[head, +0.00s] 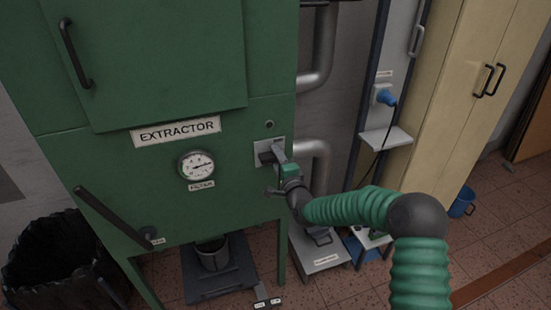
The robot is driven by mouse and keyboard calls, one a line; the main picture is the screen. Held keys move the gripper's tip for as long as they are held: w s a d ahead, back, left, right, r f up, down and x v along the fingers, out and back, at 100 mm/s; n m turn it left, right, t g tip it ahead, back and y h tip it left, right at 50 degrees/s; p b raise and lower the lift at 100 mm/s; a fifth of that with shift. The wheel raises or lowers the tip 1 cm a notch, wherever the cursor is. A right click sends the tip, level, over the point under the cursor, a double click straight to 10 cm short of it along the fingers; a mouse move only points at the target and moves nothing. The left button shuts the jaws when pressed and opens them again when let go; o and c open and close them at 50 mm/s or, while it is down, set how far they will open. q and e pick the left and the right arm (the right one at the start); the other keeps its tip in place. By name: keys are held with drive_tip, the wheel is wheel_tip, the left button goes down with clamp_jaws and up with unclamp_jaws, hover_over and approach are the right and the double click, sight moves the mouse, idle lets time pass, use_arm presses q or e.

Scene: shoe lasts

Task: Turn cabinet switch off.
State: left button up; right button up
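The green cabinet (225,75) labelled EXTRACTOR (176,132) fills the left and middle of the head view. A small grey switch plate (275,143) sits on its front, near the right edge. My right gripper (268,158) is at this plate, with its dark fingers in front of it. My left gripper is out of view.
A round gauge (196,165) is left of the plate, and a long dark lever (112,213) slants lower left. Silver pipes (318,60) run along the cabinet's right side. A blue plug (386,97) is on the wall panel. A black bin (55,262) stands at lower left.

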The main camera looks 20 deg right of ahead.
drive_tip(key=s, duration=1.7)
drive_tip(key=shift+d, duration=0.3)
drive_tip(key=shift+w, duration=0.1)
drive_tip(key=s+a+f+n+g+p, duration=0.4)
drive_tip(key=s+f+n+g+p, duration=0.15)
drive_tip(key=s+n+g, duration=0.45)
drive_tip(key=s+n+g+p, duration=0.2)
drive_tip(key=s+n+g, duration=0.3)
drive_tip(key=s, duration=0.9)
drive_tip(key=n, duration=0.2)
drive_tip(key=shift+s+d+r+n+h, duration=0.15)
drive_tip(key=shift+s+r+n+h, duration=0.15)
drive_tip(key=shift+r+n, duration=0.1)
drive_tip(key=shift+a, duration=0.2)
